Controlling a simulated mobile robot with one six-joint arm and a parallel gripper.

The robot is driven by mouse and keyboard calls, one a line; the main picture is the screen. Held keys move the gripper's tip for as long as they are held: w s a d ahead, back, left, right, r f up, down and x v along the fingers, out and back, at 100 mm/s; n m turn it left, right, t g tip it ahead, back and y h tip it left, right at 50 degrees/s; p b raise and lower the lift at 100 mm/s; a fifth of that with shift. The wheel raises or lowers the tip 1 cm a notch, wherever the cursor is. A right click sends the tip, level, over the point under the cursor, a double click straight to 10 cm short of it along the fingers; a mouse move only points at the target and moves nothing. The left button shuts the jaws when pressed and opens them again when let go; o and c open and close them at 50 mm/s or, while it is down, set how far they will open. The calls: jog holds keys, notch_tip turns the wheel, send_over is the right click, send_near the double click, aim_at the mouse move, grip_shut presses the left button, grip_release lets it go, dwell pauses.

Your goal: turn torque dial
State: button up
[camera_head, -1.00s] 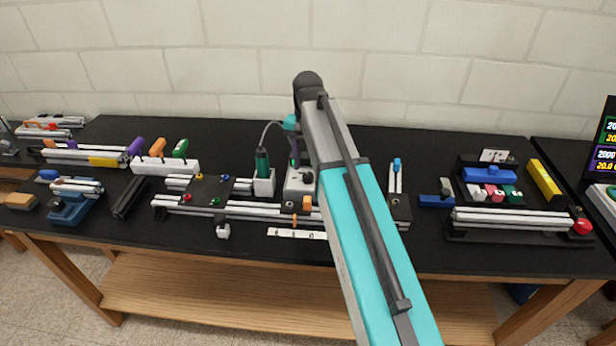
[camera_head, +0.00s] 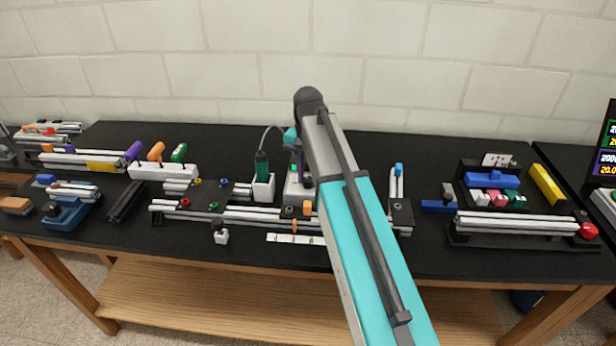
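A white box (camera_head: 291,191) stands behind the extrusion rails in the middle of the bench, beside a green electric screwdriver (camera_head: 262,168) in a white holder. The torque dial cannot be made out now; my arm covers the right part of the box. My upper arm link crosses the view from the lower right up to a dark elbow. A teal wrist part (camera_head: 290,136) shows just left of the arm, above the box. My gripper is at most a small dark patch (camera_head: 297,164) under the wrist, and its fingers cannot be made out. Contact with the box cannot be told.
A white strip (camera_head: 285,239) lies near the front edge. A handle rack (camera_head: 164,171) stands left; a bin unit with a yellow bar (camera_head: 545,182) stands right. A tiled wall rises behind the bench.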

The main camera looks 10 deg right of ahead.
jog(key=shift+c, duration=1.3)
jog(key=shift+n, duration=0.4)
jog(key=n+p, duration=0.1)
jog(key=n, duration=0.2)
jog(key=shift+n, duration=1.6)
jog(key=o, duration=1.1)
jog(key=shift+r+p, duration=0.1)
jog(key=shift+p, duration=0.25)
